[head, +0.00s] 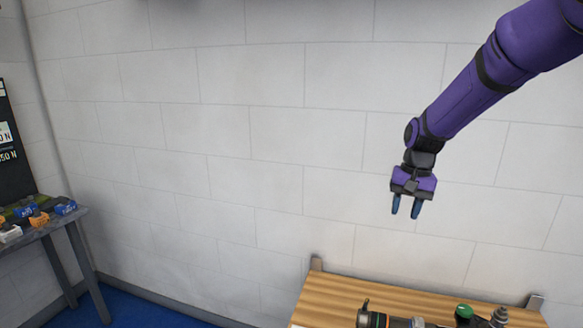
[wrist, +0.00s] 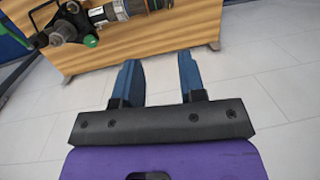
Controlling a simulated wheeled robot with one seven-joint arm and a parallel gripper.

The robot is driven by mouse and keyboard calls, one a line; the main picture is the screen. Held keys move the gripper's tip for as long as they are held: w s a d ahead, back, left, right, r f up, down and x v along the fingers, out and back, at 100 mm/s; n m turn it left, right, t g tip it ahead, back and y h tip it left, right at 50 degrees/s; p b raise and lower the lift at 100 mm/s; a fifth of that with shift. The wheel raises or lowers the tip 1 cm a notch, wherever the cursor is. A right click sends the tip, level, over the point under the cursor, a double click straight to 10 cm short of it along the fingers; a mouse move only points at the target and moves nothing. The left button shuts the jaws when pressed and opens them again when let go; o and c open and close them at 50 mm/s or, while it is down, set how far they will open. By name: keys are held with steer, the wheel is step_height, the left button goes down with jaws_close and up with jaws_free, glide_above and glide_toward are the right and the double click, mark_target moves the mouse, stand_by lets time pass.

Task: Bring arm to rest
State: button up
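My gripper (head: 406,207) hangs from my purple arm in the upper right of the head view, in front of the white wall. Its two blue fingers point down and stand apart with nothing between them. In the wrist view the same open gripper (wrist: 160,75) shows empty fingers, with pale tiles and the bench edge behind them. It is above the wooden bench (head: 335,292) and touches nothing.
The bench, also in the wrist view (wrist: 165,48), bears a damper assembly (wrist: 115,12) and a green-topped part (head: 464,312). A grey table (head: 50,226) with small blue and orange parts stands at the left by a dark board (head: 18,150). Open blue floor (head: 135,312) lies between.

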steer(key=s+d+r+n+t, duration=0.1)
steer(key=s+r+n+t, duration=0.15)
steer(key=s+r, duration=1.1)
steer(key=s+d+n+t+h, duration=0.1)
steer(key=s+t, duration=0.2)
steer(key=s, duration=1.5)
steer(key=shift+s+d+r+h, duration=0.2)
steer(key=shift+s+d+h, duration=0.1)
steer(key=shift+d, duration=0.1)
